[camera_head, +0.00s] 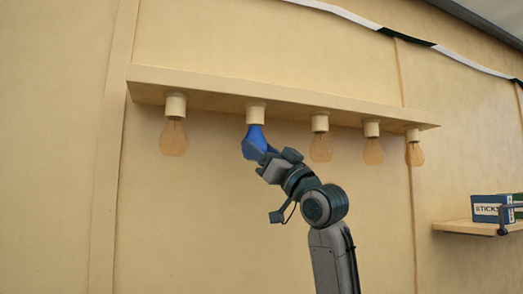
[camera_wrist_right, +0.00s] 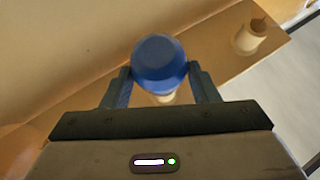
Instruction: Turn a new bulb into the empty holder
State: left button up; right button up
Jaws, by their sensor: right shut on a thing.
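A blue bulb (camera_head: 254,138) is upright at the second holder from the left (camera_head: 256,114), under the wooden board. In the head view its top meets the holder's lower rim; I cannot tell how far its base is inside. My right gripper (camera_head: 263,155) comes from below and right and is shut on the bulb. In the right wrist view the blue bulb (camera_wrist_right: 160,60) sits between the two fingers of the gripper (camera_wrist_right: 160,80), with a bit of cream holder (camera_wrist_right: 165,98) showing behind it. My left gripper is in neither view.
The board (camera_head: 205,86) runs along the wall. Amber bulbs hang on both sides: one on the left (camera_head: 173,138), and others on the right (camera_head: 320,148), (camera_head: 373,150), (camera_head: 415,154). A side shelf (camera_head: 465,226) holds a box marked STICKS (camera_head: 488,208).

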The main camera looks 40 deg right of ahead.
jog(key=shift+r+p, duration=0.2)
jog(key=shift+p, duration=0.15)
dwell(0.8)
jog(key=o, duration=1.1)
